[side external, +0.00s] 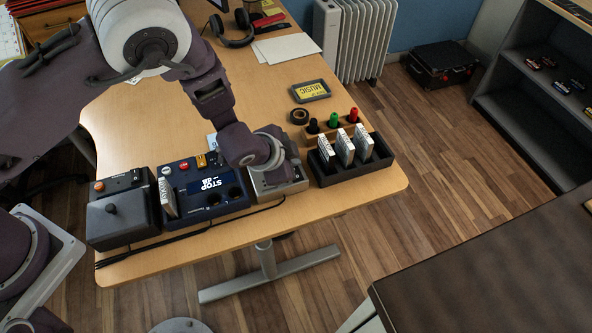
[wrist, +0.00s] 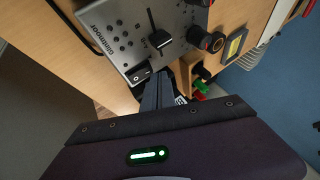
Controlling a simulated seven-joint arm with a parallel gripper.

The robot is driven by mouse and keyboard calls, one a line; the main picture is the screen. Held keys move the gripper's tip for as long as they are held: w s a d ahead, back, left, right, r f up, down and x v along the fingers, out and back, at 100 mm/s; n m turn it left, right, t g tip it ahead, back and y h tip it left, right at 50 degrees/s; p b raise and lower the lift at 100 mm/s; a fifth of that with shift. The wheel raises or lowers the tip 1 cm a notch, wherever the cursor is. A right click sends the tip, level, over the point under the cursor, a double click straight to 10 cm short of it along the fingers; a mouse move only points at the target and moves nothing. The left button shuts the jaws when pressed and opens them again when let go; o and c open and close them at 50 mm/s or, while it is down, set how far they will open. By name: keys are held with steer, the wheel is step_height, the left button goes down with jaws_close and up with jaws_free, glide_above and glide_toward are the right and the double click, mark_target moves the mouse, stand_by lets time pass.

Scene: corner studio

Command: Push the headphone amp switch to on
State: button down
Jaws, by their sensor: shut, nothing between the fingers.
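The headphone amp is a grey box (side external: 283,184) near the table's front edge in the side external view, partly hidden under my wrist. In the wrist view its grey face (wrist: 110,38) carries printed lettering, several small holes, a black lever (wrist: 158,38) and a small black rocker switch (wrist: 138,76). My gripper (wrist: 163,74) is shut and empty, its fingertips just right of the rocker switch. I cannot tell whether they touch the amp. In the side external view the fingers are hidden behind my wrist.
A black rack (side external: 345,172) with white upright cards stands right of the amp. Left are a blue-black box (side external: 205,203) reading STOP and a dark box with a knob (side external: 122,215). A black cable runs along the front edge.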

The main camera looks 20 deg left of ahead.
steer(key=shift+f, duration=0.3)
steer(key=shift+r, duration=0.1)
stand_by(0.3)
step_height(320, 180, up, 7)
steer(key=shift+r, duration=0.2)
stand_by(0.6)
